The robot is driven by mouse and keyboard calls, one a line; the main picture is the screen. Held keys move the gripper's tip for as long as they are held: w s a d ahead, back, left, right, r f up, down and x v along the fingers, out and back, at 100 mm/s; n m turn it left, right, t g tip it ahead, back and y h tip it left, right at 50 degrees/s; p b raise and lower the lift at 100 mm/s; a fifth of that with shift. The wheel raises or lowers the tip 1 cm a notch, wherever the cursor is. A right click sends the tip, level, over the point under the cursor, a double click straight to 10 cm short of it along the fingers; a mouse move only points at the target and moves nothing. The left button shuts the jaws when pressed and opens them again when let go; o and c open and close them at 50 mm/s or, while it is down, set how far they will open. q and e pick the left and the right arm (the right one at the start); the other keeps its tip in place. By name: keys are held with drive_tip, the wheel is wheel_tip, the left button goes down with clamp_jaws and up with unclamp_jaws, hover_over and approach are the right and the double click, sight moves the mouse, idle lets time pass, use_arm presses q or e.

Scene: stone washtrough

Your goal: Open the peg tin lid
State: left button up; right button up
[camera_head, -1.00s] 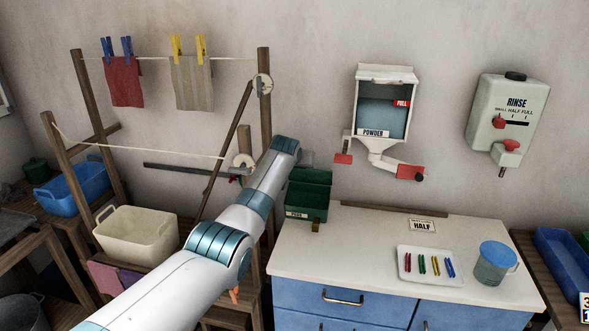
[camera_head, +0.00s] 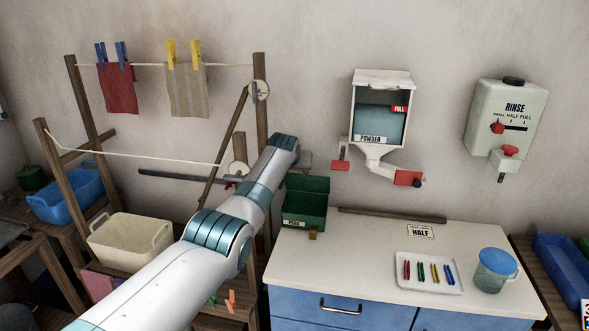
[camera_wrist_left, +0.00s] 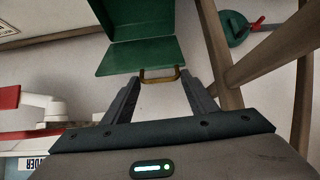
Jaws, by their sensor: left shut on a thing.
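The green peg tin (camera_head: 303,217) with a white label stands at the back left corner of the counter. Its lid (camera_head: 308,184) appears raised above the box. In the left wrist view the green lid panel (camera_wrist_left: 138,59) has a brass handle (camera_wrist_left: 160,76) at its edge. My left gripper (camera_wrist_left: 160,80) is shut on this handle, with one finger at each end. In the head view the left gripper (camera_head: 304,161) is at the lid's upper edge, partly hidden behind its wrist. My right gripper is out of view.
A powder dispenser (camera_head: 380,110) with red levers hangs close right of the gripper. A wooden clothes rack (camera_head: 262,115) stands left, beside the arm.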

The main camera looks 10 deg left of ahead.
use_arm(q)
drive_tip(key=shift+r, duration=0.15)
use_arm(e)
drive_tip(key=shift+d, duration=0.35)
use_arm(q)
drive_tip(key=o, duration=1.5)
drive_tip(key=shift+s, duration=0.1)
drive_tip(key=shift+b+v, duration=2.25)
drive_tip(key=shift+v, duration=6.45)
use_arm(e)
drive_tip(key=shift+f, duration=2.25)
use_arm(q)
drive_tip(key=shift+c, duration=0.6)
